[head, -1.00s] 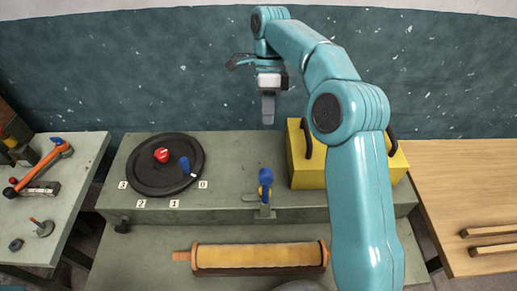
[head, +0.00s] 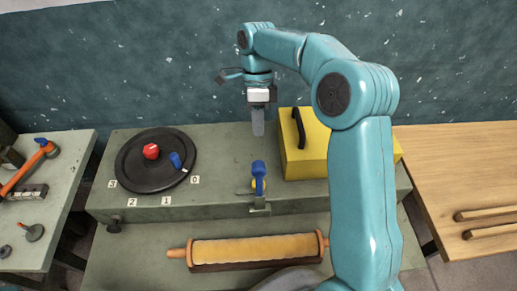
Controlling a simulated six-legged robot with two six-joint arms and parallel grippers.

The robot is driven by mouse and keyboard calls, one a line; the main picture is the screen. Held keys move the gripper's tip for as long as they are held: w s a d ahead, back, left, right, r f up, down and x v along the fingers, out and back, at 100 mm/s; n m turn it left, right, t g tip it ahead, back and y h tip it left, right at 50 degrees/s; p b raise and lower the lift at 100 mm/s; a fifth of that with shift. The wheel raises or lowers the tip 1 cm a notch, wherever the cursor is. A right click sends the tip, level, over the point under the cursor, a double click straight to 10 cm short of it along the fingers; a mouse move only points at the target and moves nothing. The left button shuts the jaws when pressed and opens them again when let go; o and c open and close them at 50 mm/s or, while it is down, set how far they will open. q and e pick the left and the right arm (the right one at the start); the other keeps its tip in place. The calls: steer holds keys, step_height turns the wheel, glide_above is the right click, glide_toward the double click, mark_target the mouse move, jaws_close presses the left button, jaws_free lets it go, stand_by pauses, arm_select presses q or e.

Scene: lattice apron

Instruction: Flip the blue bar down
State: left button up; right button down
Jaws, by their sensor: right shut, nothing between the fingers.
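The blue bar (head: 259,170) stands upright on a small metal bracket at the front edge of the grey-green bench (head: 225,200), near its middle. Some yellow shows at its base. My right gripper (head: 258,130) points straight down, shut and empty. In the picture its fingertips are just above the top of the bar, with a small gap between them. How far behind or above the bar they are is hard to tell. My left gripper is out of view.
A black dial (head: 145,178) with red and blue knobs and number tags sits left of the bar. A rolling pin-like roller (head: 255,250) lies in front, lower down.

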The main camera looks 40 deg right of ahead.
steer(key=s+a+f+p, duration=0.1)
steer(key=s+a+f, duration=0.2)
steer(key=s, duration=0.1)
steer(key=shift+f, duration=0.4)
